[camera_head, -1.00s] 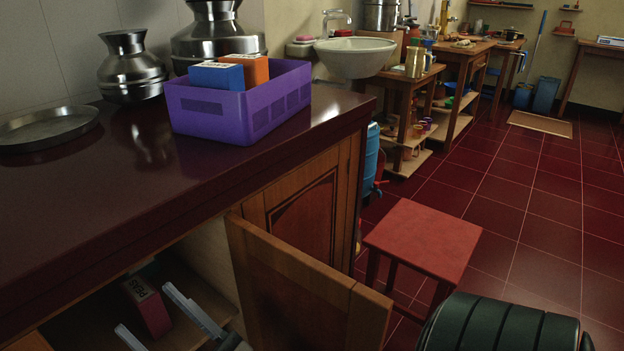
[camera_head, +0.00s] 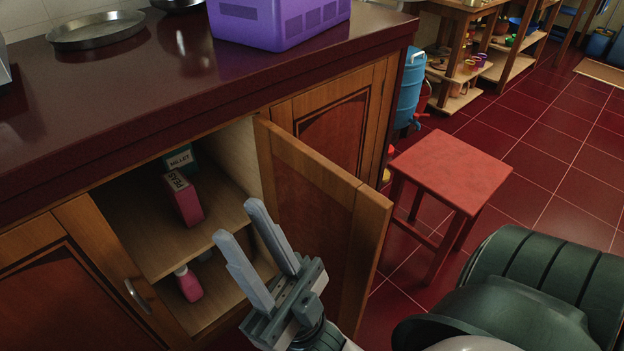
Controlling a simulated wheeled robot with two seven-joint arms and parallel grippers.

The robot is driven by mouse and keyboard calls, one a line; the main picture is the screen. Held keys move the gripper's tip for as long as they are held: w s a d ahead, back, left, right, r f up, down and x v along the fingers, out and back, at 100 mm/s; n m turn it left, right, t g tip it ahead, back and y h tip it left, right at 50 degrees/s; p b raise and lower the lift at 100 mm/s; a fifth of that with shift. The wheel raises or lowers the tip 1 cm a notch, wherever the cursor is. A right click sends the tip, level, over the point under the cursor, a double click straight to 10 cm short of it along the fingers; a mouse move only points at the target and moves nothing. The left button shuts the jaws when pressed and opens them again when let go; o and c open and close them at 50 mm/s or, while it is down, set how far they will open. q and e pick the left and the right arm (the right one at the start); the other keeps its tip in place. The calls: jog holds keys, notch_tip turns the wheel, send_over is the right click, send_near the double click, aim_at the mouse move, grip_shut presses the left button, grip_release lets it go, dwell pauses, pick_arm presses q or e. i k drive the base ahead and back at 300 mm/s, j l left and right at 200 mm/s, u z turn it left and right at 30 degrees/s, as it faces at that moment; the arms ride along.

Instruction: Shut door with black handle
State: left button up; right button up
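An open wooden cabinet door (camera_head: 318,212) swings out from under the dark red counter, beside an open compartment. No black handle shows on its visible face; its other face is hidden. My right gripper (camera_head: 240,221) is open and empty, with two pale fingers spread apart. It is in front of the open compartment, to the left of the open door, and its fingers point up and toward the shelves. I see no contact between the fingers and the door. My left gripper is not in view.
The compartment holds a pink peas box (camera_head: 183,199), a green millet box (camera_head: 180,160) and a pink bottle (camera_head: 188,284). A closed door with a silver handle (camera_head: 137,296) is at left. A red stool (camera_head: 452,170) stands right of the open door. A purple crate (camera_head: 285,22) sits on the counter.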

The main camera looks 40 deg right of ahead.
aim_at(322, 212)
jog(key=k+l+u, duration=0.1)
jog(key=k+l, duration=0.2)
jog(key=k+l+u, duration=0.1)
jog(key=k+l, duration=0.2)
jog(key=l, duration=0.2)
jog(key=l+u, duration=0.1)
jog(key=l, duration=0.4)
jog(key=k+l+u, duration=0.1)
jog(key=l, duration=0.35)
jog(key=i+l, duration=0.15)
jog(key=i+l+u, duration=0.1)
jog(key=l, duration=0.3)
jog(key=i+l, duration=0.15)
jog(key=k+l, duration=0.2)
jog(key=k, duration=0.2)
jog(key=k+l+u, duration=0.1)
jog(key=k+l, duration=0.15)
jog(key=k, duration=0.15)
jog(key=k+l, duration=0.15)
jog(key=k, duration=0.3)
jog(key=k+l+u, duration=0.1)
jog(key=k, duration=0.3)
jog(key=l, duration=0.1)
